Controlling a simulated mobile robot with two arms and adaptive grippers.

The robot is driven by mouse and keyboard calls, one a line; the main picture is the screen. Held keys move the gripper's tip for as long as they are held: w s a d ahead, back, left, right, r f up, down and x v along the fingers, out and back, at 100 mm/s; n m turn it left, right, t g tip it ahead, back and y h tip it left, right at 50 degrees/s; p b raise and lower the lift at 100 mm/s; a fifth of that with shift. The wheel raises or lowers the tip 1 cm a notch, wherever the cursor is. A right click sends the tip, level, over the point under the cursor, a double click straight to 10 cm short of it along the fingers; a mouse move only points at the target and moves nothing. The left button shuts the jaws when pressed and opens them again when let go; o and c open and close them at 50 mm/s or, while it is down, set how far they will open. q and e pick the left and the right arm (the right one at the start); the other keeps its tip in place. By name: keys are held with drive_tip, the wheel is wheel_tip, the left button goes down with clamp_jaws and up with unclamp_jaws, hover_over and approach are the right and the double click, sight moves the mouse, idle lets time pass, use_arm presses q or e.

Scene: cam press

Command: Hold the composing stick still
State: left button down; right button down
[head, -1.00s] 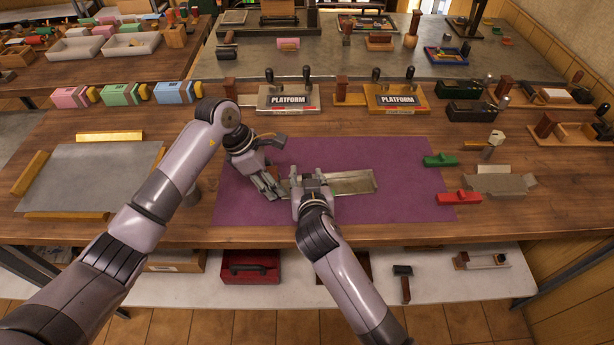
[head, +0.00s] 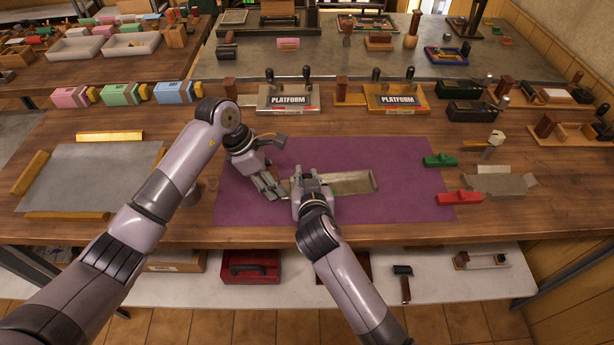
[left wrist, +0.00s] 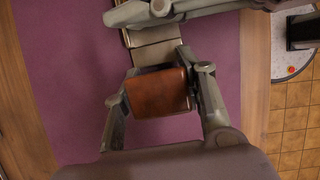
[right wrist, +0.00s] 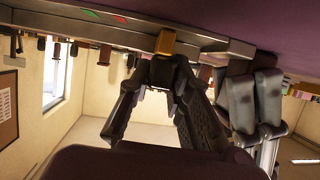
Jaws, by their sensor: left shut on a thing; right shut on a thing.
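The composing stick (head: 350,184), a long shallow metal tray, lies over the purple mat in the head view. My left gripper (head: 272,188) is at its left end. In the left wrist view, its fingers are shut on a reddish-brown block (left wrist: 158,92) in line with the stick's metal (left wrist: 155,50). My right gripper (head: 311,182) is shut on the stick's near side, just right of the left gripper. In the right wrist view, its fingers (right wrist: 165,72) close just below a brass-coloured piece (right wrist: 166,42) at the stick. The exact contact is partly hidden by the fingers.
The purple mat (head: 415,190) is clear right of the stick. A green block (head: 440,160) and a red block (head: 460,197) sit at its right edge. Two "PLATFORM" stands (head: 288,98) (head: 397,98) are behind. A grey plate (head: 90,178) lies at left.

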drive_tip(key=shift+w+d, duration=0.15)
drive_tip(key=shift+d, duration=1.45)
drive_tip(key=c, duration=1.4)
unclamp_jaws()
drive_tip(key=shift+a, duration=0.1)
drive_tip(key=shift+c, duration=0.2)
drive_tip(key=v, duration=1.2)
use_arm(q)
drive_tip(key=shift+b, duration=0.3)
use_arm(e)
drive_tip(key=shift+f, duration=0.3)
use_arm(q)
drive_tip(key=c, duration=1)
unclamp_jaws()
